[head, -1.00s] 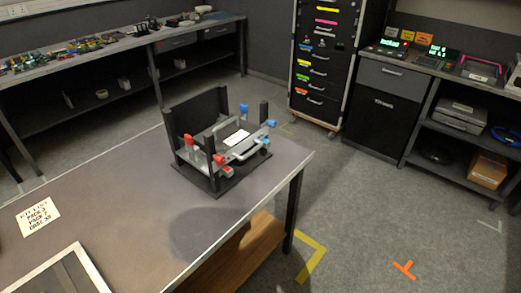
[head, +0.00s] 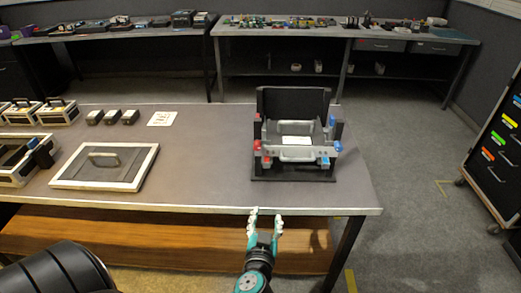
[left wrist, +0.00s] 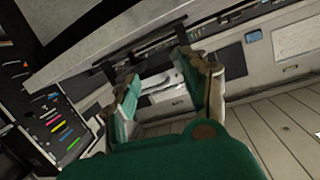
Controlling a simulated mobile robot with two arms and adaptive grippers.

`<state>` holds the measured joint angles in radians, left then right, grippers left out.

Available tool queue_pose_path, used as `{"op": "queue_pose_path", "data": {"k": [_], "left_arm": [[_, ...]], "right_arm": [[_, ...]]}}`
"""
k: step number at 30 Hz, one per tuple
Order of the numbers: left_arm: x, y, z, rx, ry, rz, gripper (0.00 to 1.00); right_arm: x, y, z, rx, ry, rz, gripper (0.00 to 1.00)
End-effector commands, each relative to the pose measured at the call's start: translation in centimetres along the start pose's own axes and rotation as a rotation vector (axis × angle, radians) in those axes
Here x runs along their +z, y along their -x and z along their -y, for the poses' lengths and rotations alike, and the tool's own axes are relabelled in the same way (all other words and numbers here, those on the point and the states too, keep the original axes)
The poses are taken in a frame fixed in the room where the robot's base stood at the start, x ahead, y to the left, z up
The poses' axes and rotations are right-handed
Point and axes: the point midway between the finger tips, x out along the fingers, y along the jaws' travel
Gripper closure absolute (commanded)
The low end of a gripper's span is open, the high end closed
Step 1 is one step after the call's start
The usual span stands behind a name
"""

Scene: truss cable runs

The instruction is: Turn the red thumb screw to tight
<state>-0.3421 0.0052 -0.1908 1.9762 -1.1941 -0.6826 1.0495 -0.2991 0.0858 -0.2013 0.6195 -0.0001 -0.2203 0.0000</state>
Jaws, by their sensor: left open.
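A dark fixture (head: 293,177) with a grey front bar and silver handle stands on the table near its right end. A red knob (head: 257,146) is at its left side, with a smaller red part (head: 267,160) just below it; which is the thumb screw, and how tight it is, I cannot tell. Blue knobs (head: 338,146) are on its right side. My left gripper (head: 265,214) is open and empty, in front of the table's front edge, below and apart from the fixture. Its two fingers also show apart in the left wrist view (left wrist: 160,68). My right gripper is not in view.
The table (head: 210,185) also bears a white-framed panel with a handle (head: 105,167), black cases (head: 57,111) at the left and a paper card (head: 162,118). A workbench (head: 300,31) stands behind. A drawer cabinet (head: 497,150) is at the right. Floor right of the table is clear.

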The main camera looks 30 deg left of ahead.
Motion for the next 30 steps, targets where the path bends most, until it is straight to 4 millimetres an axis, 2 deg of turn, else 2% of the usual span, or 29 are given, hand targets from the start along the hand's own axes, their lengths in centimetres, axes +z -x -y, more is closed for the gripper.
{"op": "queue_pose_path", "data": {"k": [1, 3, 7, 11, 14, 30], "left_arm": [[-3.1, 0.6, 1.2, -0.038, 0.044, -0.064, 0.53], [-6.3, 1.3, 2.6, -0.077, 0.092, -0.133, 0.53], [-9.2, 2.0, 3.9, -0.113, 0.138, -0.200, 0.53], [-10.1, 1.0, 4.2, -0.118, 0.144, -0.212, 0.53], [-10.6, -0.6, 4.5, -0.119, 0.142, -0.213, 0.53], [-12.6, -11.8, 6.0, -0.118, 0.142, -0.209, 0.53]], "right_arm": [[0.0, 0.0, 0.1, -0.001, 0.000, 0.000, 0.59], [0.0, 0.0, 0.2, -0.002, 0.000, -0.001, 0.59], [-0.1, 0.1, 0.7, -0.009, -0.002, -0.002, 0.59], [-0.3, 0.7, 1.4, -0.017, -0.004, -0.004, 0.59], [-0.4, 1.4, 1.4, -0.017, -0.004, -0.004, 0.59], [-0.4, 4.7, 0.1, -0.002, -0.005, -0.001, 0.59]]}}
